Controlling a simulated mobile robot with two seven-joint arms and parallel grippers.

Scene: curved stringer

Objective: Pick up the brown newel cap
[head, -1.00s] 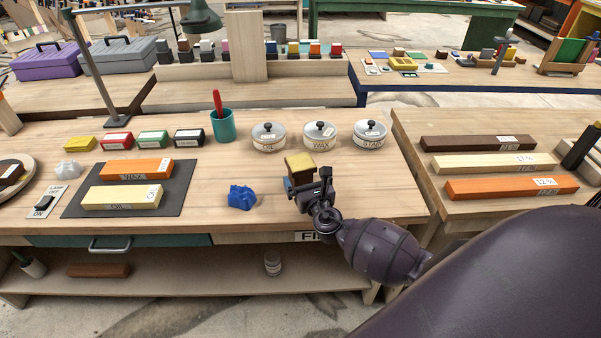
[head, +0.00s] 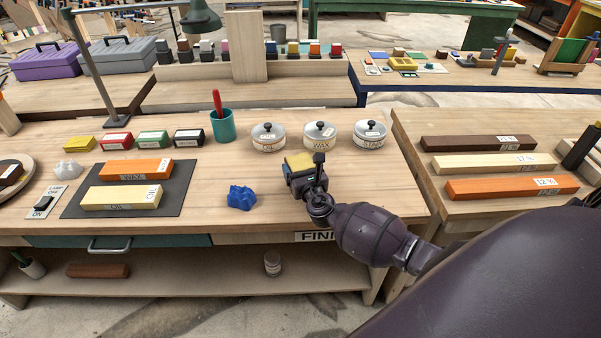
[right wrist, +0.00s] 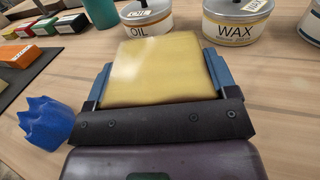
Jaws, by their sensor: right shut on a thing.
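My right gripper (head: 303,170) is shut on a block-shaped piece, the newel cap (head: 299,161), over the middle of the front bench. In the right wrist view the newel cap (right wrist: 163,70) shows a broad, flat yellow-tan face. The blue fingers of my right gripper (right wrist: 163,90) press on its left and right sides. Its lower part is hidden by the gripper, and little brown shows on it now. I cannot tell whether it is clear of the bench top. My left gripper is not in view.
Three lidded tins, OIL (head: 268,138), WAX (head: 320,136) and another (head: 369,134), stand just behind the gripper. A blue crumpled lump (head: 241,198) lies to its left. A teal cup (head: 221,126) stands further back. Bare bench top (head: 375,195) lies to the right.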

